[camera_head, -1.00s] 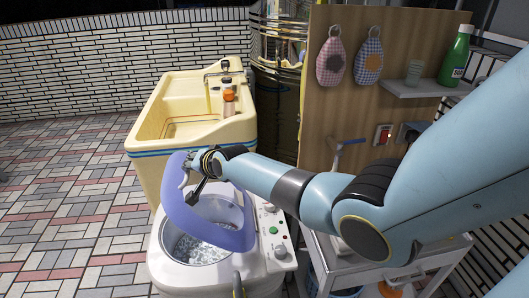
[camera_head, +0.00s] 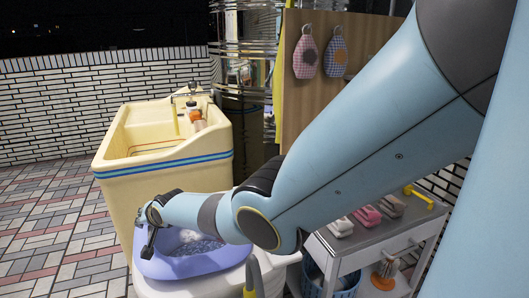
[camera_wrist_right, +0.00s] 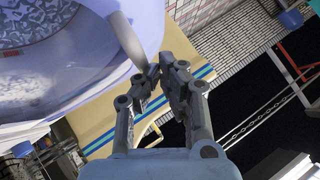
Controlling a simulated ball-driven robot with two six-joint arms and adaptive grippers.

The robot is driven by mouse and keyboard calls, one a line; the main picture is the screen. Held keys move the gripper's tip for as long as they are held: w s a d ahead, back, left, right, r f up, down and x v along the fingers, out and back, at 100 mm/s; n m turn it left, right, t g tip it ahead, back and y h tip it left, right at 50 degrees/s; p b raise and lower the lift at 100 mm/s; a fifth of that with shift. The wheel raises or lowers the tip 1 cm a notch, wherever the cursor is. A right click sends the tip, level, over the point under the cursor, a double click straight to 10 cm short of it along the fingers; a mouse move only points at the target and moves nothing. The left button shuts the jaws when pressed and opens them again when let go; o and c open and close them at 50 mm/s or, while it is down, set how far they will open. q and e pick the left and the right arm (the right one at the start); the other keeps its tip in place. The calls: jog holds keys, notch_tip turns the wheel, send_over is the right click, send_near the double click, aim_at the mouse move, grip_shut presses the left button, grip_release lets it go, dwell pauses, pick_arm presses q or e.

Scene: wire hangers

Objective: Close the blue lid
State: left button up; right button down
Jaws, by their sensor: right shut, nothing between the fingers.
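The blue lid (camera_head: 190,266), a violet-blue ring with a see-through middle, is on the white washing machine (camera_head: 215,288). It lies low over the tub, and foam shows within the ring. I cannot tell whether it is fully seated. My right arm comes in from the right and hides the lid's right and back part. My right gripper (camera_head: 150,240) is at the lid's left rim, shut and empty. In the right wrist view the closed fingers (camera_wrist_right: 165,75) are beside the lid's curved edge (camera_wrist_right: 145,25); contact is unclear. My left gripper is out of view.
A cream sink (camera_head: 165,160) with a tap and bottles stands behind the machine. A grey cart (camera_head: 375,245) with soap bars stands to the right, a blue basket (camera_head: 342,283) below. A wooden panel (camera_head: 300,100) holds two hanging pouches. Tiled floor (camera_head: 60,235) is free at left.

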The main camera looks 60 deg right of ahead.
jog(key=shift+w+a+f+b, duration=0.1)
jog(key=shift+a+f+b, duration=0.15)
jog(key=shift+f+b, duration=0.5)
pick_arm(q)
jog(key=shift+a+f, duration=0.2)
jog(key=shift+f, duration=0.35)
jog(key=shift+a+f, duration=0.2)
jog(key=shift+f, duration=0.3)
pick_arm(e)
jog(key=shift+w+f, duration=0.1)
jog(key=shift+f, duration=0.3)
jog(key=r+p, duration=0.2)
jog(key=r, duration=0.1)
jog(key=r+p, duration=0.2)
jog(key=shift+w+a, duration=0.25)
jog(key=shift+w, duration=0.05)
pick_arm(q)
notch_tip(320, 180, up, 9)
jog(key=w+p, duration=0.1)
jog(key=p, duration=0.4)
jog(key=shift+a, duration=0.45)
pick_arm(e)
jog(key=s+a+r, duration=0.5)
jog(key=r, duration=0.1)
jog(key=shift+a, duration=0.15)
